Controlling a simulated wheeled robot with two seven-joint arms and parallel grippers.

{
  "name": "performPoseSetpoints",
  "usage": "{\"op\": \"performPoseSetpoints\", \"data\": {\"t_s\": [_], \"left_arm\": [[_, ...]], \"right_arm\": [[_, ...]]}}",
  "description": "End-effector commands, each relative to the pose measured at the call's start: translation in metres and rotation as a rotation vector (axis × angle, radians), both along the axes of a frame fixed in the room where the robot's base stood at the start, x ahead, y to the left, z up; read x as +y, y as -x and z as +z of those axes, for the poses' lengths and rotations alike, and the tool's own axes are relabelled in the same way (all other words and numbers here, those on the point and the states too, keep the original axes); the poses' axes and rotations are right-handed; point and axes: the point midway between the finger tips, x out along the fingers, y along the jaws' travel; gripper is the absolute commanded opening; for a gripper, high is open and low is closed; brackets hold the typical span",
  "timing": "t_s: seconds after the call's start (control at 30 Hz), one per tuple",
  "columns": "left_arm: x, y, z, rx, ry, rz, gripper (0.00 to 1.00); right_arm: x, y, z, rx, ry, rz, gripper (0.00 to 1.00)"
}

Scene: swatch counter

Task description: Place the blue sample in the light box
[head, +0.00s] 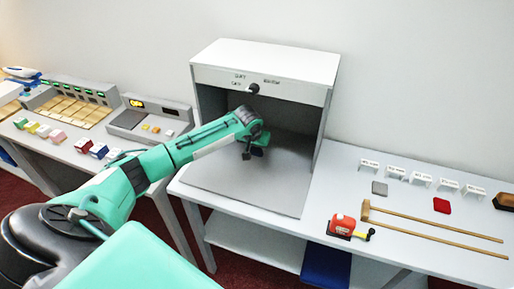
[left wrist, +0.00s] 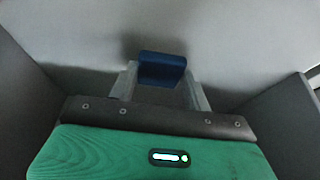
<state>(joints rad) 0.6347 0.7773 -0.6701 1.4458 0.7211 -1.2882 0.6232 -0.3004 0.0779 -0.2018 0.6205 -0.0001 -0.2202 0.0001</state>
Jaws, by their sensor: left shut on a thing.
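The light box (head: 265,54) is a white, open-fronted box with a grey interior, standing on the white table. My left gripper (head: 255,151) is inside its opening, above the grey floor. In the left wrist view my left gripper (left wrist: 160,84) is shut on the blue sample (left wrist: 162,68), a dark blue block between the two fingers. In the head view the sample is hard to make out at the dark gripper tip. Whether it touches the box floor I cannot tell. My right gripper is not in view.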

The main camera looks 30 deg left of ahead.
Motion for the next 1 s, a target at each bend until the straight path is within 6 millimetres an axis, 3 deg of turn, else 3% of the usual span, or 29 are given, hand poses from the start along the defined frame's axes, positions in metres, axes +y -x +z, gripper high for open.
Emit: {"op": "performPoseSetpoints", "data": {"t_s": [0.2,0.57,0.6,0.7,1.0], "left_arm": [[0.002,-0.007,-0.016,0.001,0.0,0.001,0.28],[0.002,-0.007,-0.02,0.001,0.0,0.0,0.28],[0.002,-0.007,-0.02,0.0,0.0,0.0,0.53],[0.002,-0.007,-0.02,0.0,0.0,0.0,0.71],[0.002,-0.007,-0.018,0.0,0.0,0.0,0.71]], "right_arm": [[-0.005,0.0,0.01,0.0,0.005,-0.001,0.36],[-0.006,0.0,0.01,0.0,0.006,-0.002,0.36],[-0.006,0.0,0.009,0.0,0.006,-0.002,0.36],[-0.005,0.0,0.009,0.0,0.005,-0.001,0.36],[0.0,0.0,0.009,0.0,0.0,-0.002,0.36]]}}
